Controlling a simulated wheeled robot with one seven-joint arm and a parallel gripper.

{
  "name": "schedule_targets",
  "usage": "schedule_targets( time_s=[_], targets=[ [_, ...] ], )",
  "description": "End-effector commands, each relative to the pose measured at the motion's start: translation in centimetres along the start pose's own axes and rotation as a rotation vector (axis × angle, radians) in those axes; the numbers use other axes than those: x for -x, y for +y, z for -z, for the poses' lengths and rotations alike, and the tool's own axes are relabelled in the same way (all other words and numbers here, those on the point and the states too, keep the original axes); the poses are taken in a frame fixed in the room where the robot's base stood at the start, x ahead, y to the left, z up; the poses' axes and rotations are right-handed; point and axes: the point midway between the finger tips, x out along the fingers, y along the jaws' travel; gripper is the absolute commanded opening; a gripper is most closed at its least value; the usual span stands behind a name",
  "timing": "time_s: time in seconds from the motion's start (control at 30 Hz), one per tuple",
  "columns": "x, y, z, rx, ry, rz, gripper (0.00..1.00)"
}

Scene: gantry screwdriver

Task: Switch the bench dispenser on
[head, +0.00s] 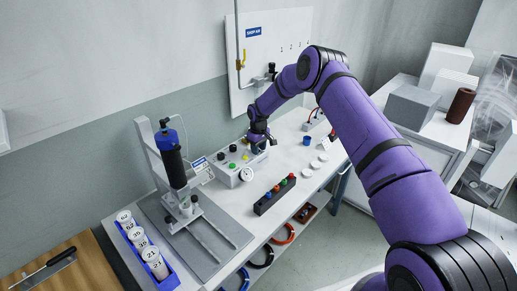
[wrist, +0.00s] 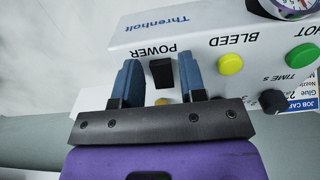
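The bench dispenser (head: 228,177) is a white box with a round gauge on the bench in the head view. In the wrist view its white panel (wrist: 200,43) fills the upper part, upside down, with the words POWER and BLEED. The black power switch (wrist: 161,73) shows between my fingers; I cannot tell its on or off position. A yellowish round part (wrist: 162,101) by the switch is partly hidden. My gripper (wrist: 159,64) is open and empty, one blue finger on each side of the switch. I cannot tell whether it touches the panel. In the head view my gripper (head: 258,147) is at the dispenser's right end.
The panel also has a yellow button (wrist: 229,64), a green button (wrist: 302,54) and a black knob (wrist: 272,101). A black block with coloured tops (head: 274,195) and white discs (head: 314,165) lie in front and right.

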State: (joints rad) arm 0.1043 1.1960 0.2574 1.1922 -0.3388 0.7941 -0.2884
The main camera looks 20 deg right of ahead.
Motion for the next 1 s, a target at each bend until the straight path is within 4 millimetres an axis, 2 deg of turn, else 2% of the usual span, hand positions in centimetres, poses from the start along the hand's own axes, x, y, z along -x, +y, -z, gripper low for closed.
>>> schedule_targets(
  time_s=[0.03, 0.13, 0.17, 0.37, 0.73, 1.0],
  targets=[
    [0.01, 0.0, 0.0, 0.0, 0.0, 0.0, 0.26],
    [0.02, 0.0, 0.0, 0.0, 0.0, 0.0, 0.03],
    [0.02, 0.0, 0.0, 0.0, 0.0, 0.0, 0.0],
    [0.01, -0.02, 0.13, 0.0, -0.021, 0.0, 0.0],
    [0.23, 0.0, 0.72, 0.0, -0.233, -0.002, 0.0],
    [0.38, 0.02, 0.77, 0.0, -0.295, -0.001, 0.0]
  ],
)
